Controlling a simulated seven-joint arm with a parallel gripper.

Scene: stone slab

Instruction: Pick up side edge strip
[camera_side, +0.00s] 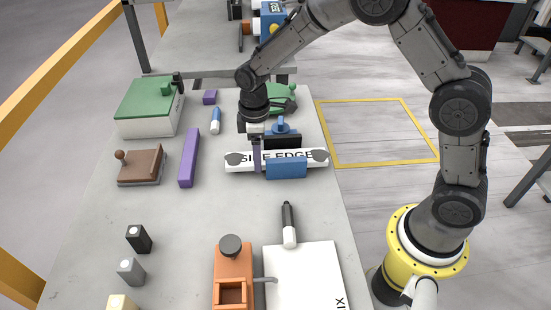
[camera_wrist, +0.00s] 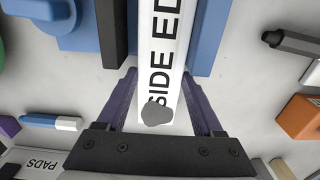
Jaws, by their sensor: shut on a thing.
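The side edge strip (camera_side: 236,164) is a long white bar with black "SIDE EDGE" lettering and a grey blob at each end. It lies level, left to right, in the side view. My gripper (camera_side: 257,163) points down over it, left of its middle, and is shut on it with purple fingers. In the wrist view the strip (camera_wrist: 164,45) runs between the two fingers of my gripper (camera_wrist: 162,82), one on each side. Whether the strip touches what is below it cannot be told.
A blue block (camera_side: 287,169) stands in front of the strip, and a black block (camera_side: 288,141) with a blue piece behind. A purple bar (camera_side: 189,158), brown block (camera_side: 141,167), white box (camera_side: 146,117), orange holder (camera_side: 233,262) and white box (camera_side: 304,280) stand around on the slab.

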